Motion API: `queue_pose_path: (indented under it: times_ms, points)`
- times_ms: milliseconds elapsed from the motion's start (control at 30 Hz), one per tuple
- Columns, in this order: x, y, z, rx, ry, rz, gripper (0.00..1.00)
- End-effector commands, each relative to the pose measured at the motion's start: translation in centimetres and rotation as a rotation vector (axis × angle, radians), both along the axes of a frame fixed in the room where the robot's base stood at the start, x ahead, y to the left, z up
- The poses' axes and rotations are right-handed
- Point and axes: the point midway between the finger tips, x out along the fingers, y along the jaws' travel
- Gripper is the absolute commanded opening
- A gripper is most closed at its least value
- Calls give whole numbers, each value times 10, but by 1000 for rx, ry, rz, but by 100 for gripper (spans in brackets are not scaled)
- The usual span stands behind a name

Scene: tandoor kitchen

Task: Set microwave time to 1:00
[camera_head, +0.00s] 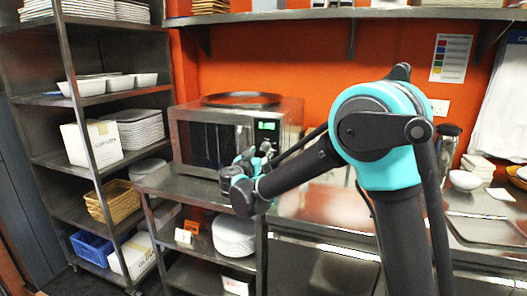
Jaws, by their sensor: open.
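The microwave (205,138) is a metal oven with a dark door window, standing on a steel shelf at the left-centre. Its green lit display (267,125) is on the right part of the front; the digits are too small to read. My gripper (264,151) is in front of the lower right of the microwave, just below the display. It is open, and no object shows in it. My wrist and arm hide part of the control panel under the display. I cannot tell whether the gripper touches the panel.
A dark round tray (241,99) lies on top of the microwave. A tall rack (70,45) with plates, bowls, boxes and baskets stands at the left. A steel counter (325,205) with white bowls runs right. A wall shelf (350,14) spans above.

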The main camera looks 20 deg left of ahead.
Motion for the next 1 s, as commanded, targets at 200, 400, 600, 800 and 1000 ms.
queue_pose_path:
  times_ms: [200, 400, 600, 800, 1000]
  points:
    - [27, -3, 0, 0, 0, -2, 54]
    - [34, -3, 0, 0, 0, 0, 54]
    - [34, -3, 0, 0, 0, 0, 54]
    - [34, -3, 0, 0, 0, 0, 30]
    - [33, -3, 0, 0, 0, 0, 5]
